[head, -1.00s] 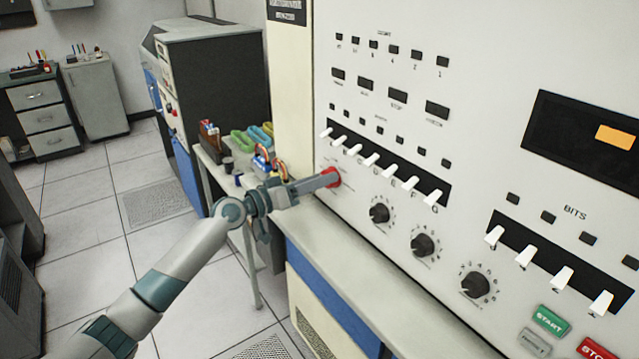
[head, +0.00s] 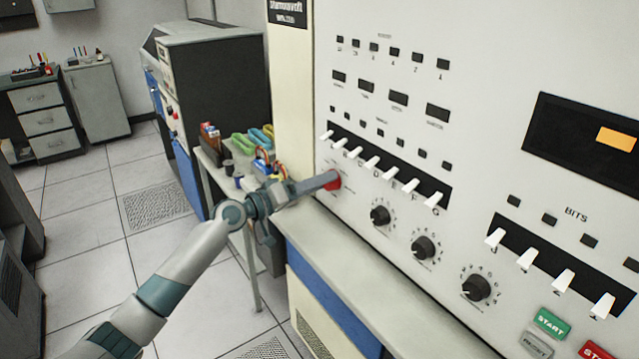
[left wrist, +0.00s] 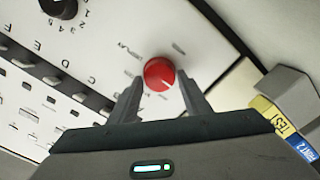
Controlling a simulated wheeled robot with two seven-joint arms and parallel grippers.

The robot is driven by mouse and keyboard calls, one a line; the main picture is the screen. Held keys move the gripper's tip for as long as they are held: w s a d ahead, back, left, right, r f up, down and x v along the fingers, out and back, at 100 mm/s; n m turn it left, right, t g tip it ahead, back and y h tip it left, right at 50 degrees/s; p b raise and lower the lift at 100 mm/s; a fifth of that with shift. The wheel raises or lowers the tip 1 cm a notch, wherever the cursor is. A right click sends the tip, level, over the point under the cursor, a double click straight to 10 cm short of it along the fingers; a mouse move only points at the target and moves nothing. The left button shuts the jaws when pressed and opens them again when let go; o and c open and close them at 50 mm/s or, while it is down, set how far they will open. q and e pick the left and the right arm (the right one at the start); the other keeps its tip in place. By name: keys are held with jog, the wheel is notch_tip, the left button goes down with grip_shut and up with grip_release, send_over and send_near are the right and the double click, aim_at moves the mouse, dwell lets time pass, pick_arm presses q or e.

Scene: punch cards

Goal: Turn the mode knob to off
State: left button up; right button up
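The red mode knob (head: 334,183) sits at the lower left of the white panel and is partly hidden by my left gripper (head: 327,180) in the head view. In the left wrist view the round red knob (left wrist: 158,74) lies between the two fingertips of the left gripper (left wrist: 160,80). The fingers stand apart, one on each side of the knob, with a narrow gap seeming to show on both sides. A small light mark shows near the knob's edge. My right gripper is not in view.
White toggle switches (head: 372,163) run in a row just above the knob. Black dials (head: 381,215) stand to its right. A pale ledge (head: 345,265) juts out below the panel. A side table with colored items (head: 243,143) stands to the left.

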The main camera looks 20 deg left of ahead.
pick_arm(q)
jog(key=shift+o, duration=1)
jog(key=shift+s+a, duration=0.1)
pick_arm(e)
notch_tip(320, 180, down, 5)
jog(key=b, duration=0.5)
pick_arm(q)
jog(key=b+v, duration=0.2)
jog(key=v, duration=1.5)
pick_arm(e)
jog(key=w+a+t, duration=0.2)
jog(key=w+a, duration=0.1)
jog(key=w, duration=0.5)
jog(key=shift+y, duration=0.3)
pick_arm(q)
jog(key=shift+a+f, duration=0.15)
jog(key=shift+f, duration=0.05)
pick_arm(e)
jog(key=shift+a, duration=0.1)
